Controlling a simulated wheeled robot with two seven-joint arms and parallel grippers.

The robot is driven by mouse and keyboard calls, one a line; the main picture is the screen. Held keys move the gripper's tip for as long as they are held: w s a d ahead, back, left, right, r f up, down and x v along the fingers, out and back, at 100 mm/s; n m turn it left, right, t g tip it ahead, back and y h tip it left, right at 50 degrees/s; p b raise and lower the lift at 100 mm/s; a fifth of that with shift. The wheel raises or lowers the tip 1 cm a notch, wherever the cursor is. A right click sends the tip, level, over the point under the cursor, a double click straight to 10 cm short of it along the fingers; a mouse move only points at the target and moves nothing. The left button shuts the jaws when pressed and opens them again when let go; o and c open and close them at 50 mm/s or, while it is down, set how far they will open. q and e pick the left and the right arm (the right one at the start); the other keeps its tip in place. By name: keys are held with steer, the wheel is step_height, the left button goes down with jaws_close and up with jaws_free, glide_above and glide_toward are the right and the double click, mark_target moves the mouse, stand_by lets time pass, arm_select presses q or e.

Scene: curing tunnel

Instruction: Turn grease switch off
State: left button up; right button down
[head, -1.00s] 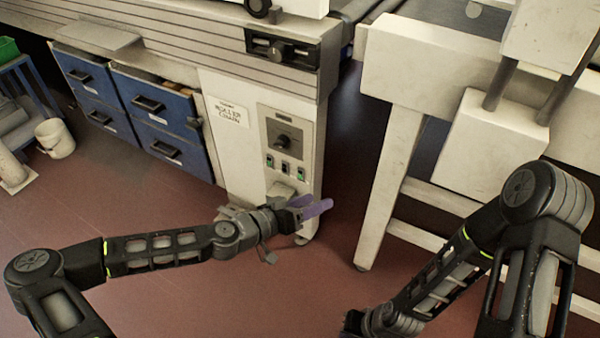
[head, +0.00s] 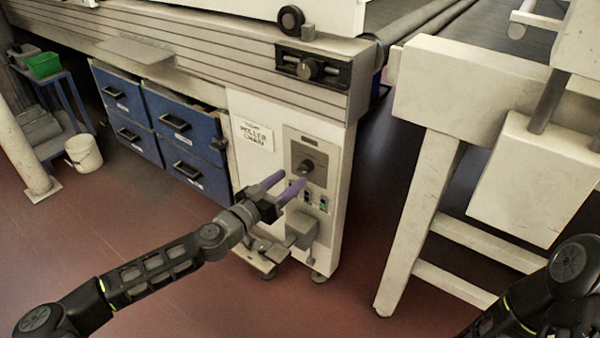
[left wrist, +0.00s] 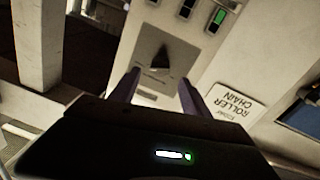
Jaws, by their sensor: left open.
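A dark rotary switch (head: 306,167) sits on a grey plate (head: 318,150) on the white cabinet front. Its lettering is too small to read, so I cannot tell whether it is the grease switch. In the left wrist view the knob (left wrist: 160,62) shows as a dark pointer. Several small switches with green parts (head: 322,205) sit below the plate; they also show in the left wrist view (left wrist: 217,18). My left gripper (head: 293,178) is open, its purple fingers pointing at the panel just below and left of the knob, apparently apart from it. My right gripper is out of view.
A "Roller chain" label (head: 254,134) is left of the plate. A grey box-shaped fitting (head: 302,228) juts out below the switches. Blue drawers (head: 185,143) are to the left. A white machine leg (head: 420,225) stands to the right, with red floor between.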

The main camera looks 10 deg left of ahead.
mark_target(301, 170)
arm_select(q)
steer(key=x, duration=0.5)
steer(key=shift+w+b, duration=0.1)
steer(key=shift+b, duration=0.25)
jaws_close()
